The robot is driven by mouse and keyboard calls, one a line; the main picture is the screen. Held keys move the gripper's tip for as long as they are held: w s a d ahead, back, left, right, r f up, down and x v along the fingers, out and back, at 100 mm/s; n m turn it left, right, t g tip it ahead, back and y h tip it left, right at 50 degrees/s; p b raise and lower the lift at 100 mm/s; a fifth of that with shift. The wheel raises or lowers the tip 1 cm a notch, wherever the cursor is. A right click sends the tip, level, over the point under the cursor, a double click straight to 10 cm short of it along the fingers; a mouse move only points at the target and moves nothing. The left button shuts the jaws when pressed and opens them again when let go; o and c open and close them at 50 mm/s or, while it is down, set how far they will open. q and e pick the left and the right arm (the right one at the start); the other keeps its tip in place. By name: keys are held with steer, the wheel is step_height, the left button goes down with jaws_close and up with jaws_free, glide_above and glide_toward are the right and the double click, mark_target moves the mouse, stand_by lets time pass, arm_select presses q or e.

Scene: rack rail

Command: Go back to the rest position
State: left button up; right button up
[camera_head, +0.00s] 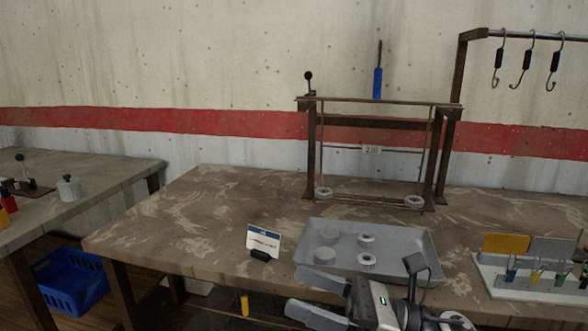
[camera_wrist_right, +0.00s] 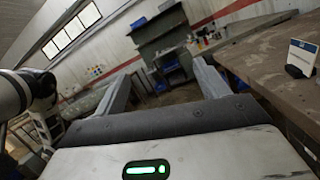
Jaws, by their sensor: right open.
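My right gripper (camera_head: 318,298) is open and empty at the front edge of the table, just in front of the grey tray (camera_head: 431,254). In the right wrist view its two fingers (camera_wrist_right: 166,92) stand wide apart with nothing between them. My left gripper is not in the head view. A dark metal rack (camera_head: 385,124) stands at the back of the table, with a small label reading about 210 on its rail. A white ring sits at the foot of each side of the rack. The tray holds several round grey and white pieces.
A small sign card (camera_head: 263,241) stands left of the tray, and also shows in the right wrist view (camera_wrist_right: 301,54). A holder with coloured tools (camera_head: 535,278) is at right. Hooks (camera_head: 526,62) hang from a bar. A side table (camera_head: 90,190) is left; the table's left part is clear.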

steer(key=d+f+m+t+h, duration=0.4)
steer(key=f+m+t+h, duration=0.25)
steer(key=m, duration=0.85)
steer(key=d+f+m+t+h, duration=0.3)
steer(key=f+m+t+h, duration=0.3)
steer(key=m, duration=0.9)
steer(key=s+d+f+m+g+h, duration=0.2)
steer(key=s+f+m+g, duration=0.1)
steer(key=s+f+m, duration=0.3)
steer(key=s+d+f+m+g+h, duration=0.2)
steer(key=s+f+m, duration=0.4)
steer(key=f+m, duration=0.3)
steer(key=shift+s+d+f+m+g+h, duration=0.15)
steer(key=shift+d+f+m+g+h, duration=0.2)
steer(key=shift+m+g, duration=0.3)
steer(key=shift+a, duration=0.1)
